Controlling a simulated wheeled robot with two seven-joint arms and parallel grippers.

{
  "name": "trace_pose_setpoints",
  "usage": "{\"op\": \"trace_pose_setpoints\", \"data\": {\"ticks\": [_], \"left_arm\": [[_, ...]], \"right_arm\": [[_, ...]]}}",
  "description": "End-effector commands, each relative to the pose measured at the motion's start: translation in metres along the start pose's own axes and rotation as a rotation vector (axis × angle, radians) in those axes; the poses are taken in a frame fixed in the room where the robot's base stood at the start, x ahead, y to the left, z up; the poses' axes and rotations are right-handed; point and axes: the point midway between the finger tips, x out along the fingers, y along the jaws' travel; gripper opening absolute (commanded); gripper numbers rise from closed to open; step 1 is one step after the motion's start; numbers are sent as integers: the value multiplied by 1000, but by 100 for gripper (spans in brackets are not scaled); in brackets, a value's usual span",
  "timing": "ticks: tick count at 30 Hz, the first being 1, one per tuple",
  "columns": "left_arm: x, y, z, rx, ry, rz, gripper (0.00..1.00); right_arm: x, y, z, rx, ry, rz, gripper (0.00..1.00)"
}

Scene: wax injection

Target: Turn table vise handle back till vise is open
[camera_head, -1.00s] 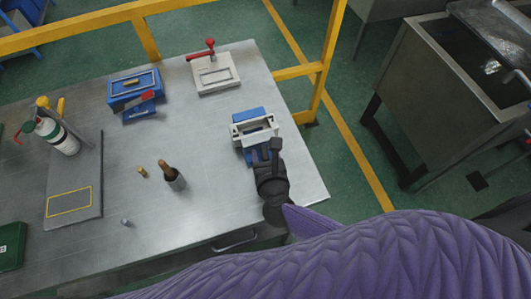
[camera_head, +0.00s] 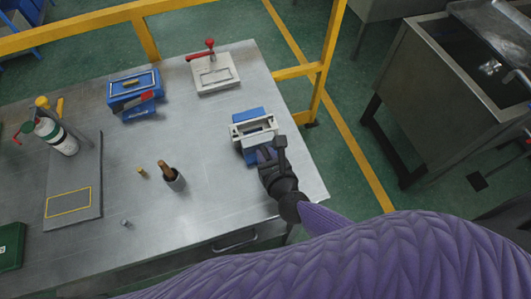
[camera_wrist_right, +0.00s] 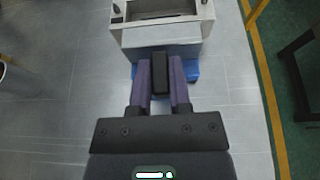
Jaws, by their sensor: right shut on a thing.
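The table vise (camera_head: 249,114) stands near the right edge of the metal table, with a blue body and pale jaw parts. A rectangular opening shows between the pale parts (camera_head: 240,131). In the right wrist view the vise (camera_wrist_right: 161,33) is at the top, its blue base (camera_wrist_right: 192,70) partly covered. My right gripper (camera_head: 269,156) is at the vise's near side. In the wrist view its purple fingers (camera_wrist_right: 161,84) are shut on the dark vise handle (camera_wrist_right: 161,72), one on each side. My left gripper is not in view.
A white fixture with a red clamp (camera_head: 216,76) and a blue box-like device (camera_head: 134,89) stand farther back. A dark cup with a brown-handled tool (camera_head: 174,179) stands left of my gripper. A yellow rail (camera_head: 328,65) runs beyond the table's right edge.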

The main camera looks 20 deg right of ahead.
Motion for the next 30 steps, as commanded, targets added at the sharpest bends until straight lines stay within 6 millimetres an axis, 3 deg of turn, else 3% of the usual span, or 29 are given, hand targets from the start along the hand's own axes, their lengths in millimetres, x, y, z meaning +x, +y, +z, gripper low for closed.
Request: {"op": "trace_pose_setpoints", "data": {"ticks": [11, 30], "left_arm": [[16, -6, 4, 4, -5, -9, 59], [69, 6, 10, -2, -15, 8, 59]], "right_arm": [[2, -5, -2, -140, 0, 324, 0], [7, -9, -2, -369, -1, 883, 0]]}}
